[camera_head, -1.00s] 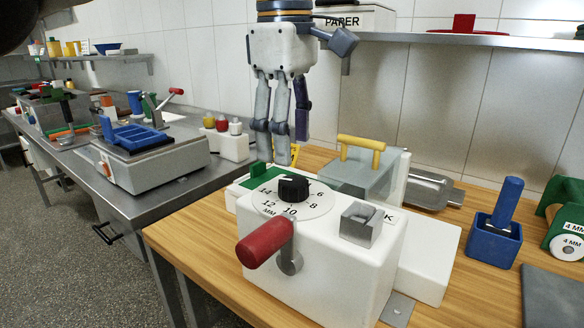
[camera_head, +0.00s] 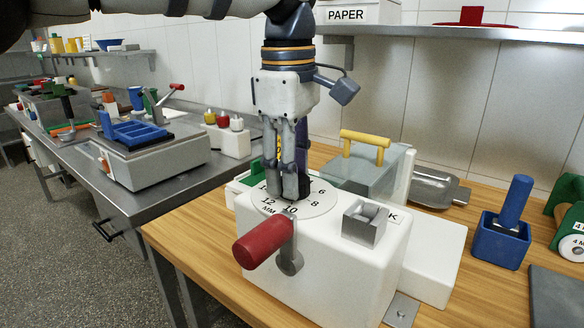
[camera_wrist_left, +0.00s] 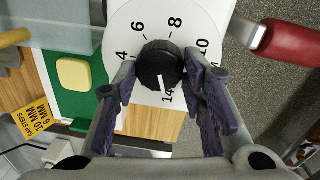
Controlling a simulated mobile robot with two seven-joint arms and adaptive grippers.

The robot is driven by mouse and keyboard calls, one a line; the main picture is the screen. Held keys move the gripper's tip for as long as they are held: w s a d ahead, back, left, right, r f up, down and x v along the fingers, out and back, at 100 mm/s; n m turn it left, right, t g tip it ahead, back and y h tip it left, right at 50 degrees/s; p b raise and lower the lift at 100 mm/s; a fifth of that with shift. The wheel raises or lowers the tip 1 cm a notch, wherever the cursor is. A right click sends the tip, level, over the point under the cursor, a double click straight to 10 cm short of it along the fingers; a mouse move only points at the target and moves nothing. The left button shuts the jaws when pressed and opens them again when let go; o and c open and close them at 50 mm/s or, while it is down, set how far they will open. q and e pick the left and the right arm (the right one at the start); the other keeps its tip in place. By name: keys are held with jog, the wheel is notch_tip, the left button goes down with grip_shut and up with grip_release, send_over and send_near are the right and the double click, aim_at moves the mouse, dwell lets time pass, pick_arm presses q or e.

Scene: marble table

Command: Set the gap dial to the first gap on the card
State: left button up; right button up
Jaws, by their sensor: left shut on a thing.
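The gap dial (camera_head: 318,204) is a white disc with black numbers on top of the white machine. Its black knob (camera_wrist_left: 158,62) has a white pointer mark, which points at 14 in the left wrist view. My left gripper (camera_head: 290,192) comes down from above with its fingers on both sides of the knob, shut on it; the fingers (camera_wrist_left: 162,82) partly hide the dial. The yellow card (camera_wrist_left: 43,120) reads "GAP STEPS", 10 MM, then 6 MM, in the left wrist view. My right gripper is not in view.
A red-handled crank (camera_head: 263,242) sticks out from the machine's front. A yellow-handled clear cover (camera_head: 365,165) stands behind the dial. A blue holder (camera_head: 500,240) and a metal scoop (camera_head: 435,187) are to the right. A shelf (camera_head: 470,35) runs above.

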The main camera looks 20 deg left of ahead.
pick_arm(q)
jog(key=shift+s+n+p, duration=0.1)
jog(key=shift+n+p, duration=0.2)
jog(key=shift+n, duration=0.7)
jog(key=n, duration=0.2)
jog(key=shift+f+n, duration=0.1)
jog(key=shift+n, duration=0.3)
jog(key=n, duration=0.5)
jog(key=shift+d+y, duration=0.15)
jog(key=shift+y, duration=0.15)
jog(key=n, duration=0.5)
jog(key=shift+f, duration=0.1)
jog(key=n, duration=0.4)
jog(key=shift+d+n+g, duration=0.1)
jog(key=shift+n+g, duration=0.2)
jog(key=shift+n, duration=0.1)
jog(key=o, duration=1.2)
jog(key=shift+c, duration=0.2)
